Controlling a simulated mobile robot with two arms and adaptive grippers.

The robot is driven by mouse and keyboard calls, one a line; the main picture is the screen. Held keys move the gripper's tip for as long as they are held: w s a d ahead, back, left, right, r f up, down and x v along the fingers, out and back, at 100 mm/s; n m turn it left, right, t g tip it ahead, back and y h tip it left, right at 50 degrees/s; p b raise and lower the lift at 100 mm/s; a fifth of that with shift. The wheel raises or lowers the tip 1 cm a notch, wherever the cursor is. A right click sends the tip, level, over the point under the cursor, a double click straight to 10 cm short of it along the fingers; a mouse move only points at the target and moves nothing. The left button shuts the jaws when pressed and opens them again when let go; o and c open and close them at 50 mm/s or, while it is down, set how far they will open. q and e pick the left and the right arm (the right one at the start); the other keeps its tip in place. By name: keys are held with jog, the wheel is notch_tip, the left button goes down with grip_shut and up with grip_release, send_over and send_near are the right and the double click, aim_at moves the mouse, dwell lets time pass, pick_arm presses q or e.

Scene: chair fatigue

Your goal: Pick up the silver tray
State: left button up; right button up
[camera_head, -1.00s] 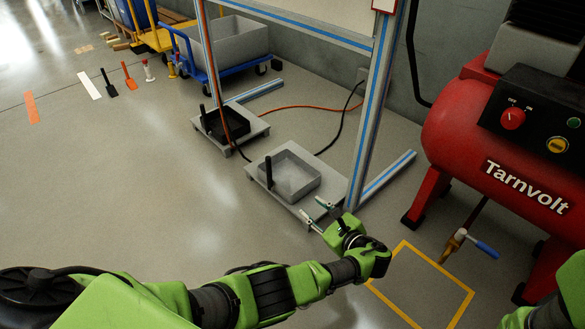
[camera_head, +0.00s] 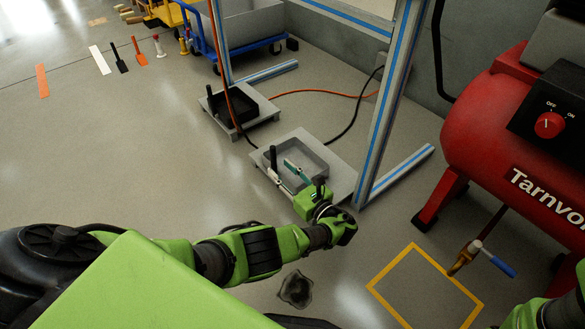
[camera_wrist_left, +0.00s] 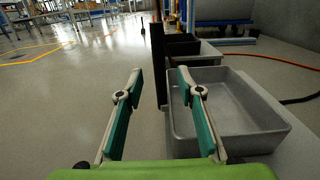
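The silver tray (camera_head: 322,158) is a shallow grey open box on a flat grey stand in the head view. A black upright handle (camera_head: 273,160) rises at its left side. In the left wrist view the tray (camera_wrist_left: 240,108) is at the right, and the black handle (camera_wrist_left: 158,65) appears between the fingertips, beyond them. My left gripper (camera_head: 281,170) is open and empty, its fingers pointing at the tray's near left side. It also shows in the left wrist view (camera_wrist_left: 160,75). I cannot tell whether it touches anything. My right gripper is out of view.
A black tray (camera_head: 243,103) on a similar stand is behind. A blue-striped frame post (camera_head: 392,105) and red compressor (camera_head: 495,130) stand right. Cables run behind the stands.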

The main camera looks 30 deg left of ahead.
aim_at(276, 165)
pick_arm(q)
jog(key=b+x, duration=0.1)
jog(key=x, duration=0.3)
jog(key=shift+f+b, duration=0.15)
jog(key=shift+b, duration=0.15)
jog(key=shift+w+a, duration=0.1)
jog(key=shift+a, duration=0.25)
grip_shut()
jog(key=shift+r, duration=0.3)
